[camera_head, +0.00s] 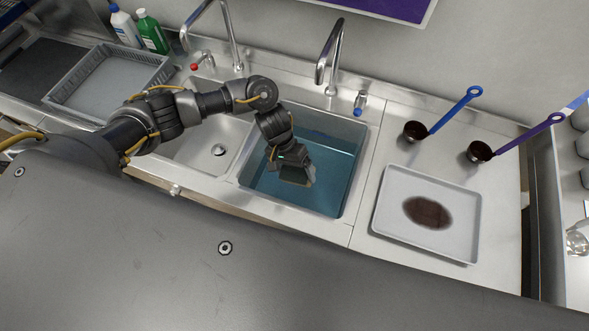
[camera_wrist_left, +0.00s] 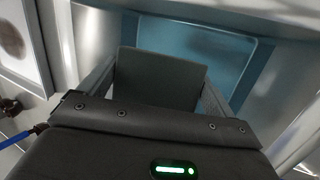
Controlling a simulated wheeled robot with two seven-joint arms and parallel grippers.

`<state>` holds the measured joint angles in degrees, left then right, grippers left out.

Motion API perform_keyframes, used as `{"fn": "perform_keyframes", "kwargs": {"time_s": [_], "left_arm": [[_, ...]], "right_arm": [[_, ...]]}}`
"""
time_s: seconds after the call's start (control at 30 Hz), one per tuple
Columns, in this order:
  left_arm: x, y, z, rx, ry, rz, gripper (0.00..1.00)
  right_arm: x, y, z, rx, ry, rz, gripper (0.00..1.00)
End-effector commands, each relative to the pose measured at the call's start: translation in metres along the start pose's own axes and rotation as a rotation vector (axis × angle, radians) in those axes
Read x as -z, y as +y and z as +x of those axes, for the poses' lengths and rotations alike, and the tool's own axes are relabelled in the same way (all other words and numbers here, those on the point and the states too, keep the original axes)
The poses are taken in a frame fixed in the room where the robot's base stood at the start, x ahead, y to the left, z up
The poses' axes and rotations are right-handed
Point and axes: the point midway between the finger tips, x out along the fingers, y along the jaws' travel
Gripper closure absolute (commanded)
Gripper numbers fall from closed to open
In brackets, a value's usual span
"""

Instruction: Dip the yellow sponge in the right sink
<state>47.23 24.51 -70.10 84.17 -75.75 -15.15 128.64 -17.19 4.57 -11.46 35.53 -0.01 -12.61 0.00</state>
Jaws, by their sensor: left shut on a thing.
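My left gripper (camera_head: 297,178) reaches down into the right sink (camera_head: 347,182), which holds blue water. It is shut on a flat block, seemingly the sponge (camera_head: 293,173). In the left wrist view the block (camera_wrist_left: 158,80) sits between the two fingers, and its visible face is dark grey-green. No yellow shows on it. The block is over or at the water; I cannot tell whether it touches the surface. My right gripper is not in view.
The left sink (camera_head: 188,162) is empty. A tall faucet (camera_head: 327,55) stands behind the right sink. To the right lie a white tray (camera_head: 393,215) with a brown patch, and blue-handled (camera_head: 455,112) and purple-handled (camera_head: 525,135) scoops. A grey basket (camera_head: 75,108) and bottles (camera_head: 150,33) stand left.

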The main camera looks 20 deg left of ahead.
Motion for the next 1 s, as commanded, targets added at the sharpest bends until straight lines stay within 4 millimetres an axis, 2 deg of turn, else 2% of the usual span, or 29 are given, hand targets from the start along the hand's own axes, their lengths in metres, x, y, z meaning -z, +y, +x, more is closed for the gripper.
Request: {"fn": "perform_keyframes", "kwargs": {"time_s": [0.03,0.1,0.5,1.0], "left_arm": [[-0.002,0.005,-0.011,0.0,0.0,-0.001,0.28],[-0.002,0.006,-0.014,-0.001,0.001,0.002,0.28],[-0.009,0.022,-0.054,0.0,0.001,0.0,0.28],[-0.009,0.024,-0.058,0.0,0.0,0.0,0.28]], "right_arm": [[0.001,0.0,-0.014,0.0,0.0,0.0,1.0],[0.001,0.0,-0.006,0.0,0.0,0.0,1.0],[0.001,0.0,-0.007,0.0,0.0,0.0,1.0],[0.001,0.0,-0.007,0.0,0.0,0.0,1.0]]}}
